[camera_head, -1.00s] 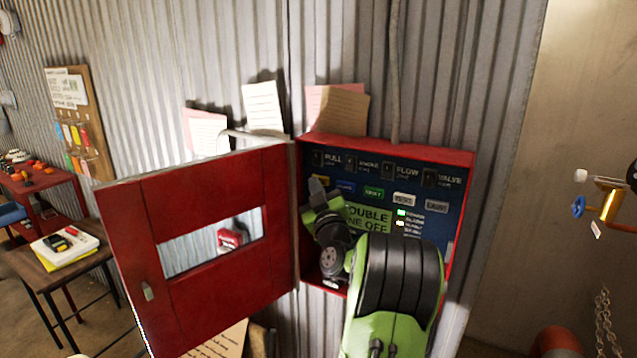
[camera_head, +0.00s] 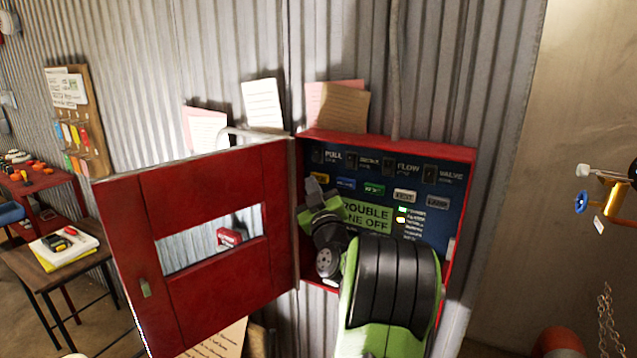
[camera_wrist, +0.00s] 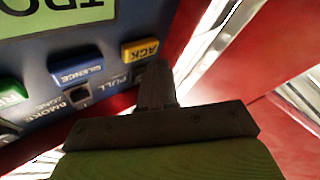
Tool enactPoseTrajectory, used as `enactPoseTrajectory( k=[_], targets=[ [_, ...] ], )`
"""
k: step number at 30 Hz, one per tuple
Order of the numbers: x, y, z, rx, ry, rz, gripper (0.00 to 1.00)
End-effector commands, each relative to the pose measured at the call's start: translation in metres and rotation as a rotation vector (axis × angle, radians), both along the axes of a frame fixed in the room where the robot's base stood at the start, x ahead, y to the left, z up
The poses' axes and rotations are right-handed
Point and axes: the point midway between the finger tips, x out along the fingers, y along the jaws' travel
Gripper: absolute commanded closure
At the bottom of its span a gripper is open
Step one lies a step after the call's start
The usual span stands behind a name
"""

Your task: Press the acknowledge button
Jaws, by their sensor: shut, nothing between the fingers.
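The acknowledge button is a yellow button marked ACK (camera_wrist: 141,50), at the end of a row on the blue panel in the wrist view. In the head view, it sits at the left of the button row, largely hidden by my gripper (camera_head: 313,185). In the wrist view, my gripper (camera_wrist: 155,78) has its fingers together and empty, with the tips right beside the yellow button's edge. I cannot tell whether they touch it. The lit green display (camera_head: 368,217) reads TROUBLE and ONE OFF, partly covered by my arm.
The red cabinet door (camera_head: 200,250) stands open at the left. Blue (camera_wrist: 80,74) and green (camera_wrist: 10,92) buttons are beside ACK, with TEST (camera_head: 405,196) and LAMP (camera_head: 437,202) farther right. The red cabinet wall (camera_wrist: 215,35) is close beside my fingers.

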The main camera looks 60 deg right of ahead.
Motion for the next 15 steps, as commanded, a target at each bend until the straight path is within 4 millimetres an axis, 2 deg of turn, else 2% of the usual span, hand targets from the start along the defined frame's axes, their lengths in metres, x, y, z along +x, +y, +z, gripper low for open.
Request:
enactPoseTrajectory(
  k=[7, 15],
  targets=[
    [0.000, 0.002, 0.001, -0.001, 0.001, 0.001, 1.00],
    [-0.002, 0.029, -0.001, -0.001, 0.001, 0.002, 1.00]
  ],
)
